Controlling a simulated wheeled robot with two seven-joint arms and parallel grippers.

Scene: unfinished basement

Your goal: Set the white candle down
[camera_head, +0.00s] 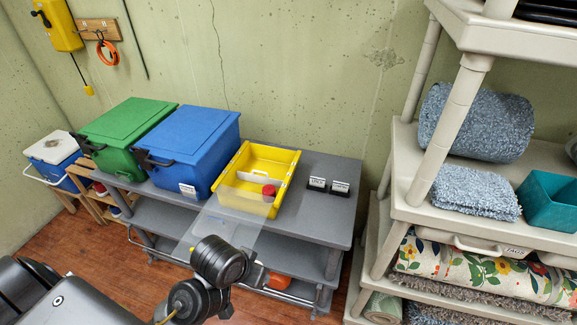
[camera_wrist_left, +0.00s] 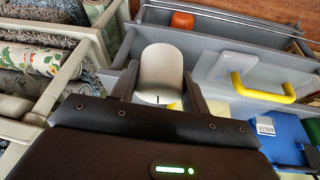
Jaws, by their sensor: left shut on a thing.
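The white candle (camera_wrist_left: 160,70) is a pale, smooth cylinder with a small dark mark at its lower edge in the left wrist view. My left gripper (camera_wrist_left: 161,88) is shut on it, one finger on each side. The candle appears over the grey cart (camera_wrist_left: 215,52) in this view, but I cannot tell whether it touches anything. In the head view I cannot make out the candle or the left fingers; dark arm parts of mine fill the lower left and middle. My right gripper is not in view.
The grey cart (camera_head: 326,214) holds a green bin (camera_head: 125,132), a blue bin (camera_head: 195,145) and an open yellow bin (camera_head: 290,160) with a red item (camera_head: 268,190) inside. Two black label holders (camera_head: 328,186) stand right of it, with bare top around them. Beige shelving (camera_head: 398,208) stands at right.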

